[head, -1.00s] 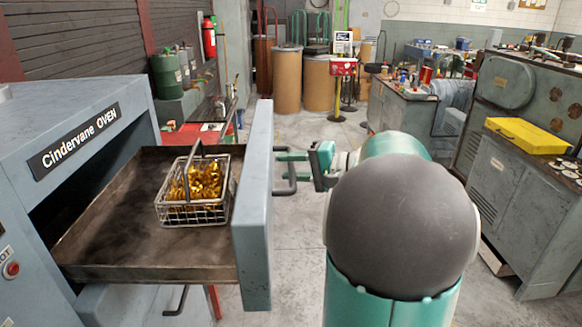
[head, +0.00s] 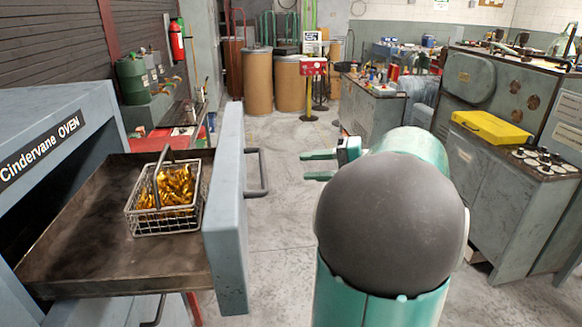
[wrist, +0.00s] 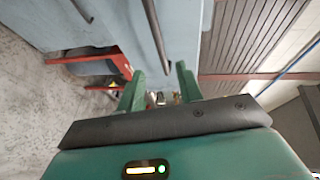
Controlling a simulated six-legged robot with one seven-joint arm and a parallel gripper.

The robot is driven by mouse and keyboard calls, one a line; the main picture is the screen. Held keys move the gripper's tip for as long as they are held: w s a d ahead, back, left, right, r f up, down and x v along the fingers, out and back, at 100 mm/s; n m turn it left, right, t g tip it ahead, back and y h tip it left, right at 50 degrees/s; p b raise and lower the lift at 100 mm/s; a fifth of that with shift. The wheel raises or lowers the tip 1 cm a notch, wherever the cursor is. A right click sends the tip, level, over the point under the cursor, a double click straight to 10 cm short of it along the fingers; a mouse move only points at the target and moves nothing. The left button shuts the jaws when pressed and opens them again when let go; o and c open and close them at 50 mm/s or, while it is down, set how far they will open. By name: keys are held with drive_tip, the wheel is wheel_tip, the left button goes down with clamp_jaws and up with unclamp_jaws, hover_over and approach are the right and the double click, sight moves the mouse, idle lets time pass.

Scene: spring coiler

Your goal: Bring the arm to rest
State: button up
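My gripper (head: 318,166) is held out in front of my arm, to the right of the oven drawer's handle (head: 257,172). Its two green fingers are apart with nothing between them. In the wrist view the open fingers (wrist: 160,90) point toward the grey drawer front, and the handle bar (wrist: 156,35) shows beyond their tips. In the head view a clear gap lies between the fingertips and the handle. My arm's grey and teal joint hides part of the floor.
The oven (head: 60,120) stands at left with its drawer (head: 90,250) pulled out. A wire basket (head: 165,222) of gold-coloured parts sits in the drawer. A machine with a yellow case (head: 490,127) stands at right. Open floor (head: 270,265) lies between.

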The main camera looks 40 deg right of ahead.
drive_tip(key=shift+v, duration=0.75)
drive_tip(key=shift+s, duration=0.1)
